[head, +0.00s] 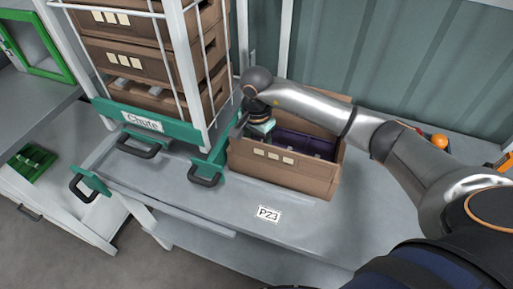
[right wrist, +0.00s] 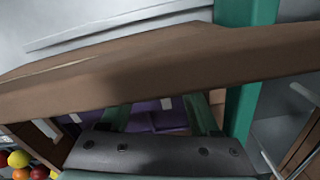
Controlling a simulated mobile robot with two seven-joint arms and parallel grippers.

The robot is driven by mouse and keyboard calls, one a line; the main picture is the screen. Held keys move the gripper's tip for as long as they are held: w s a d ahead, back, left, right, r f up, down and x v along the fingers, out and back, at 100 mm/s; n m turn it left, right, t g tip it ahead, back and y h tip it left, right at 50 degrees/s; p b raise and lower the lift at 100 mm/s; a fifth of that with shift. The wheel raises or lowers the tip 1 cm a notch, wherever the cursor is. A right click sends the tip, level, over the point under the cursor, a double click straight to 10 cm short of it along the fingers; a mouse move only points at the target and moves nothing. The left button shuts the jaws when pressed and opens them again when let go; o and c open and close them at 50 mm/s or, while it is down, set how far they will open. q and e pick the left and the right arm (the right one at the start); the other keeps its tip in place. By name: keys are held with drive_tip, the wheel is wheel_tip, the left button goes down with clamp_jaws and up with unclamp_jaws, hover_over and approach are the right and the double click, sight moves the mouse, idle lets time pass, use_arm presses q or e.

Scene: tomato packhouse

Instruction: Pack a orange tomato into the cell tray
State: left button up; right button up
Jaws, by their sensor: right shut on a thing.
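A brown crate (head: 312,186) stands on the grey worktop, with the purple cell tray (head: 305,144) inside it. The tray also shows between my fingers in the right wrist view (right wrist: 152,122). My right gripper (head: 262,130) points down at the crate's left end, over the tray's left side. In the right wrist view its two fingers (right wrist: 160,108) are apart and reach behind the crate's brown rim (right wrist: 150,72). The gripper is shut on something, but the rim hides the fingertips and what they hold. An orange tomato (head: 439,141) lies at the far right. My left gripper is not in view.
The teal chute frame (head: 143,121) with stacked brown crates (head: 125,62) stands close left of the crate. A red thing (head: 419,131) is near the orange tomato. Several yellow and red tomatoes (right wrist: 18,159) show at lower left in the wrist view. The worktop front is clear.

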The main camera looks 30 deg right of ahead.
drive_tip(key=o, duration=1)
drive_tip(key=c, duration=0.3)
drive_tip(key=shift+c, duration=0.2)
drive_tip(key=shift+r+p, duration=1.95)
drive_tip(key=shift+r, duration=1.1)
